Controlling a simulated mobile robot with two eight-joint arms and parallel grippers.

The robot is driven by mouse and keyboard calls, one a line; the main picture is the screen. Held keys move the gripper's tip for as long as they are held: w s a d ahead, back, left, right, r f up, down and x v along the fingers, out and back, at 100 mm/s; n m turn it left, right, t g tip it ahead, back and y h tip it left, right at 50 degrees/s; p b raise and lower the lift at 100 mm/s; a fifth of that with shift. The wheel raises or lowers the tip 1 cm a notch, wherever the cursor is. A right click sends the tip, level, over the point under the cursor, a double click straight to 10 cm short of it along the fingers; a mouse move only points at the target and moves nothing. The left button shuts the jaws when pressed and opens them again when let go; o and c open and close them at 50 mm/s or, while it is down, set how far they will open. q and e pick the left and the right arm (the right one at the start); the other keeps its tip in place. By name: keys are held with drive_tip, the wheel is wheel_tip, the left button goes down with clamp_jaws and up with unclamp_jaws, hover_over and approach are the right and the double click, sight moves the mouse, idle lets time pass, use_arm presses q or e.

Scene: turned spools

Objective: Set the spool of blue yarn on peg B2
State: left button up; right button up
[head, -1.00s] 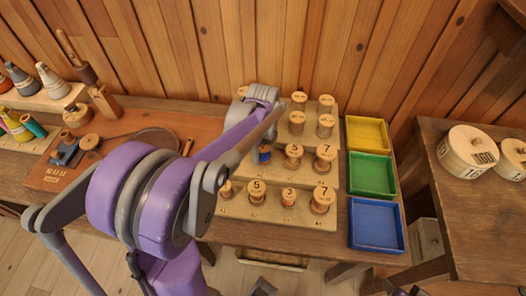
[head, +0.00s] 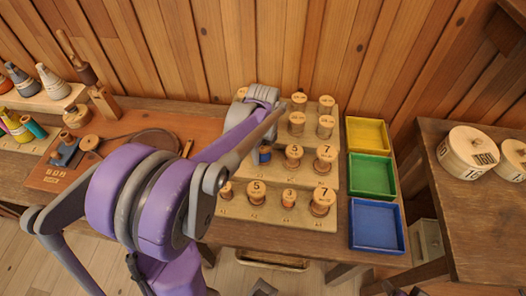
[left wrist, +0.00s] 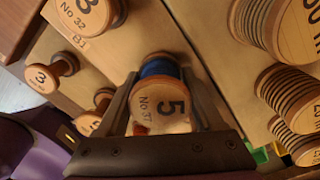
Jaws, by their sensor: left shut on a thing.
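The spool of blue yarn (left wrist: 158,69) shows in the left wrist view, its wooden end marked 5 and No 37 facing the camera. My left gripper (left wrist: 160,96) is shut on it, one finger on each side. In the head view the blue spool (head: 264,155) shows partly beside my arm, at the left of the rack's middle step; that gripper's fingers are hidden there. The stepped peg rack (head: 270,213) holds spools in rows. A B1 label shows by a spool marked 3 (left wrist: 88,14). I cannot tell whether the blue spool rests on a peg.
Right of the blue spool stand spools marked 5 (head: 293,155) and 7 (head: 325,156). Yellow (head: 367,133), green (head: 372,175) and blue (head: 377,226) trays lie right of the rack. Round wooden boxes (head: 467,152) stand on the right table. My arm covers the rack's left part.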

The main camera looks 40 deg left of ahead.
use_arm(q)
drive_tip(key=shift+f+b, duration=0.45)
drive_tip(key=shift+f, duration=0.2)
use_arm(e)
drive_tip(key=shift+s+f, duration=0.1)
drive_tip(key=shift+f, duration=0.45)
use_arm(q)
drive_tip(key=o, duration=1.1)
drive_tip(key=shift+r, duration=0.15)
use_arm(e)
drive_tip(key=shift+r, duration=0.15)
use_arm(q)
drive_tip(key=shift+r+p, duration=1.85)
drive_tip(key=shift+r, duration=1.05)
drive_tip(key=shift+r+p, duration=1.3)
drive_tip(key=shift+r, duration=1.3)
drive_tip(key=shift+f, duration=0.1)
use_arm(e)
wheel_tip(320, 180, up, 8)
drive_tip(key=w, duration=0.2)
drive_tip(key=shift+w+t, duration=0.3)
drive_tip(key=shift+w, duration=0.05)
drive_tip(key=shift+s, duration=0.1)
